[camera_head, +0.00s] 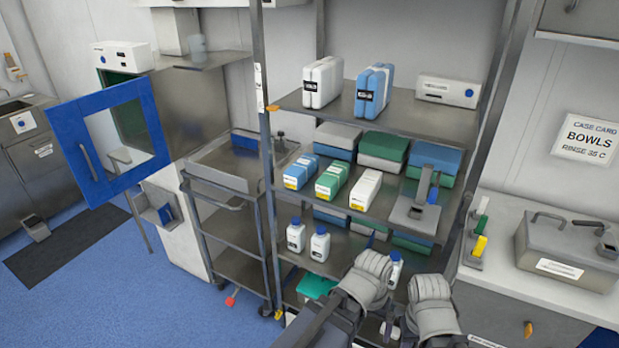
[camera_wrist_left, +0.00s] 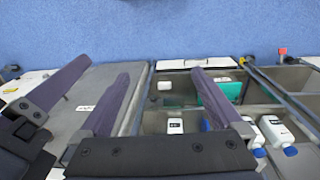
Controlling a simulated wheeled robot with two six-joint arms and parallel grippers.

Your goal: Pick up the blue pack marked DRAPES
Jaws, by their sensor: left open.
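A blue pack with white sides and a black label (camera_head: 371,93) stands upright on the top shelf of the rack; its lettering is too small to read. A white pack with a similar black label (camera_head: 322,83) stands just left of it. My left gripper (camera_head: 316,325) is low in front of the rack, well below and apart from the blue pack. In the left wrist view its two purple fingers (camera_wrist_left: 162,82) are spread with nothing between them. My right gripper (camera_head: 428,310) is beside it, to the right; its fingers are not clear.
The middle shelf holds a blue, a green and a white carton (camera_head: 331,180) and stacked boxes (camera_head: 383,150). White bottles (camera_head: 320,245) stand on a lower shelf near my grippers. A metal cart (camera_head: 222,195) is left of the rack. A counter with a metal case (camera_head: 565,250) is at right.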

